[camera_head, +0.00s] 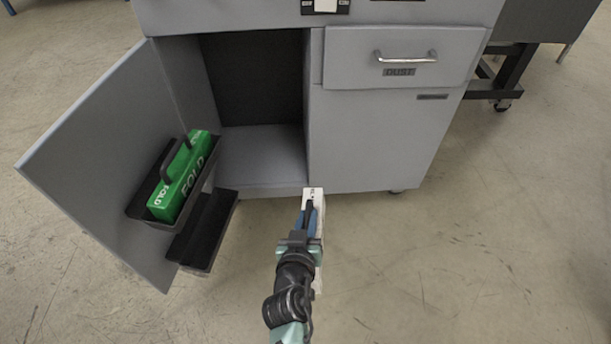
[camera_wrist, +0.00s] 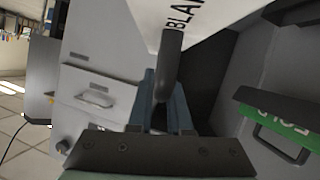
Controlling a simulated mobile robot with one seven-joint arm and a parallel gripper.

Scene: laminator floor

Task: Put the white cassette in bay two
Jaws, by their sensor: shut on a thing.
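The white cassette (camera_head: 313,196) is in my gripper (camera_head: 307,217), in front of the grey cabinet near its lower edge. In the wrist view my gripper (camera_wrist: 160,98) is shut on the cassette's dark handle (camera_wrist: 168,62). The white cassette (camera_wrist: 195,22) fills the top there, with partly cut-off black lettering starting "BLA". The open cabinet door (camera_head: 95,155) carries two black holders. The upper holder (camera_head: 140,212) contains a green cassette (camera_head: 186,178) marked FOLD. The lower holder (camera_head: 205,232) looks empty. No bay number is readable.
The cabinet's open compartment (camera_head: 262,152) looks empty, with a dark back. The door stands swung out to the left. The floor (camera_head: 450,260) at right is clear.

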